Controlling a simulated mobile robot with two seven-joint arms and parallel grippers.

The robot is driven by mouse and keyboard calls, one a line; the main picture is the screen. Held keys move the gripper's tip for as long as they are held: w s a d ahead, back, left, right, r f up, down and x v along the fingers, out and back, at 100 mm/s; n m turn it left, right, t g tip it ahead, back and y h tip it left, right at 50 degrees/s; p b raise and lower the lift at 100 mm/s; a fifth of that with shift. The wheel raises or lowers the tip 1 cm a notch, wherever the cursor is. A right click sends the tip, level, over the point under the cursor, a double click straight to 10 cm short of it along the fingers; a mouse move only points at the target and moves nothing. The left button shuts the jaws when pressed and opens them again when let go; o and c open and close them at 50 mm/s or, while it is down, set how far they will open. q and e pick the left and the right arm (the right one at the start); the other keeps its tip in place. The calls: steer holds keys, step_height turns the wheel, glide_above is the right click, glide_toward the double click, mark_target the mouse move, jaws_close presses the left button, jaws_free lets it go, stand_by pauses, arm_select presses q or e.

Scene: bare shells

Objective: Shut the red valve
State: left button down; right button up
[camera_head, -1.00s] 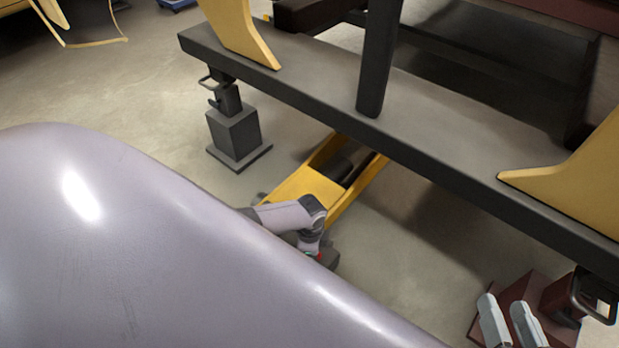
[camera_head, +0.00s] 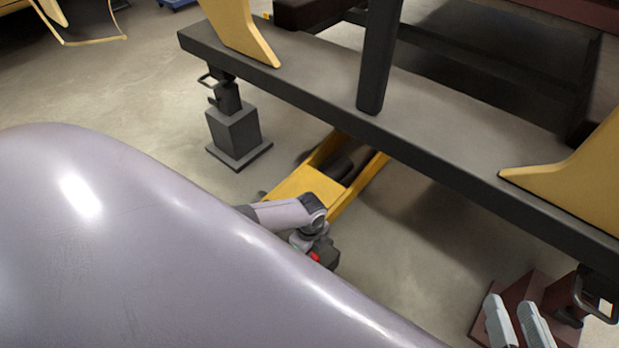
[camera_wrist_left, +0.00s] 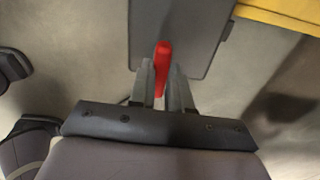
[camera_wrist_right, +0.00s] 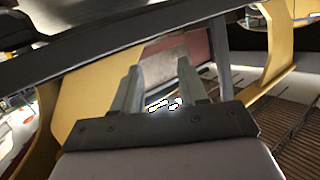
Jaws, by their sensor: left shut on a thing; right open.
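The red valve (camera_wrist_left: 162,66) is a narrow red lever in the left wrist view, standing against a dark grey block (camera_wrist_left: 178,35). My left gripper (camera_wrist_left: 163,82) is shut on it, one finger on each side. In the head view a bit of the red valve (camera_head: 314,257) shows below my left arm's wrist, beside the yellow jack. My left fingers are hidden there. My right gripper (camera_head: 517,322) is open and empty at the lower right of the head view. In the right wrist view its fingers (camera_wrist_right: 158,90) stand apart with nothing between them.
A long dark beam (camera_head: 330,95) with yellow brackets crosses above the yellow floor jack (camera_head: 308,188). A grey stand (camera_head: 235,135) is at left under the beam. A dark red stand (camera_head: 566,300) is close to my right gripper. Open floor lies at left.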

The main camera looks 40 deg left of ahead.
stand_by(0.4)
arm_select(q)
steer(key=c, duration=1.2)
jaws_free()
steer(key=shift+o, duration=0.6)
arm_select(e)
steer(key=shift+f, duration=0.1)
steer(key=shift+f, duration=0.1)
arm_select(q)
steer(key=shift+r+p, duration=0.3)
steer(key=shift+r, duration=0.05)
step_height(320, 180, up, 6)
steer(key=p, duration=0.3)
steer(key=shift+f+p, duration=0.25)
steer(key=shift+p, duration=0.15)
steer(key=shift+r, duration=0.45)
arm_select(e)
steer(key=shift+w+a+r+m+g+y, duration=0.1)
steer(key=shift+a+r+m+g+y, duration=0.1)
steer(key=shift+a+m+g, duration=0.25)
steer(key=shift+w+a+r+m+g+y, duration=0.1)
steer(key=shift+a+m+g+y, duration=0.1)
steer(key=shift+a+g, duration=0.3)
steer(key=shift+a, duration=0.1)
